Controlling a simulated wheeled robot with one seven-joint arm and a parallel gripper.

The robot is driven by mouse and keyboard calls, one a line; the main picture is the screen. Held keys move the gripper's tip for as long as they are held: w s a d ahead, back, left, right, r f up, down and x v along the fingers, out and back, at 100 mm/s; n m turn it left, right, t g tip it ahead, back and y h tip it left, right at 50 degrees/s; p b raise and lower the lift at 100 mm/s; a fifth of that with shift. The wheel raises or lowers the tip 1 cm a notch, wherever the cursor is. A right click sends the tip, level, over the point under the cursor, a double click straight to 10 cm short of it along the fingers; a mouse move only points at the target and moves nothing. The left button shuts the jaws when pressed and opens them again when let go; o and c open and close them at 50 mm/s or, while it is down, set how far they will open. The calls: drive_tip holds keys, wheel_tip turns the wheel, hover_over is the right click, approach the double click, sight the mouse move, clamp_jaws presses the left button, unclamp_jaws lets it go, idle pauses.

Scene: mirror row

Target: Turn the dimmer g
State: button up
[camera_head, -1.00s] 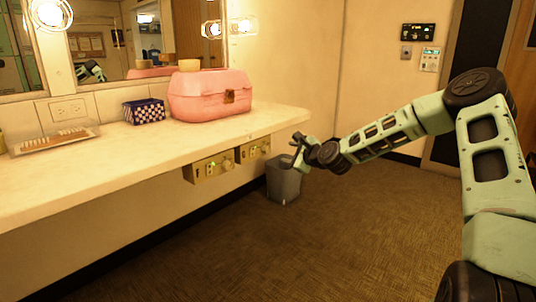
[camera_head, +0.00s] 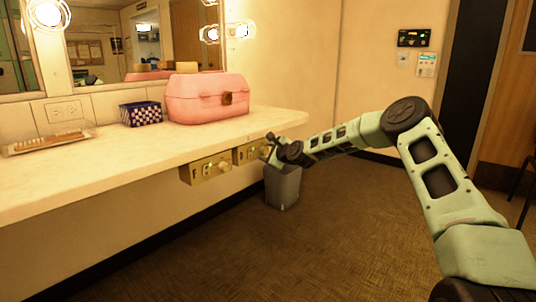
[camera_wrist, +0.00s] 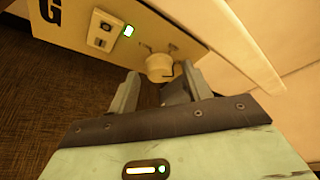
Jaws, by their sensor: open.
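The dimmer g shows in the wrist view as a pale round knob (camera_wrist: 160,68) on a brass panel (camera_wrist: 85,22) marked with a large G. My gripper (camera_wrist: 160,73) is open and empty. Its two fingertips appear on either side of the knob in the wrist view. I cannot tell whether they touch it. In the head view my gripper (camera_head: 270,148) is at the right end of the farther brass panel (camera_head: 245,153) under the counter, and it hides part of that panel.
A nearer brass panel (camera_head: 207,169) hangs beside it under the counter (camera_head: 150,150). A grey bin (camera_head: 282,188) stands on the floor below my gripper. A pink case (camera_head: 207,95) and a checkered box (camera_head: 141,113) sit on the counter.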

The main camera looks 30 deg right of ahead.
drive_tip(key=shift+c, duration=0.2)
drive_tip(key=c, duration=0.9)
